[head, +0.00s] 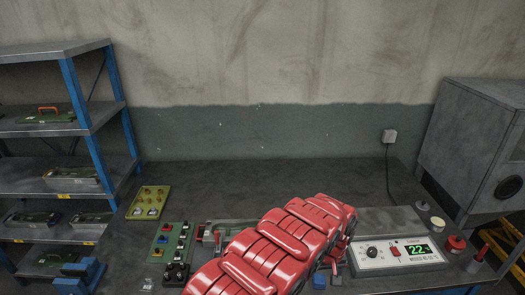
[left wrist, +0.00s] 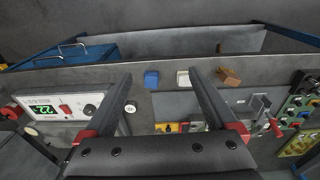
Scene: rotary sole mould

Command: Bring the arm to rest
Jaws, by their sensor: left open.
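My left arm, with red segmented covers, rises from the bottom of the head view and crosses the middle of the workbench (head: 290,178). Its gripper is mostly hidden behind the arm there. In the left wrist view my left gripper (left wrist: 160,75) is open, its two dark fingers spread with nothing held between them. Beyond and between the fingertips, a blue block (left wrist: 151,80) and a whitish block (left wrist: 182,79) lie near the bench edge, apart from the fingers. My right gripper is not in view.
A control box (head: 388,222) with a green "22" display stands right of the arm. Green (head: 171,243) and yellow (head: 149,203) button panels lie to the left. A shelf rack (head: 77,115) stands left, a grey cabinet (head: 470,140) right. The back of the bench is clear.

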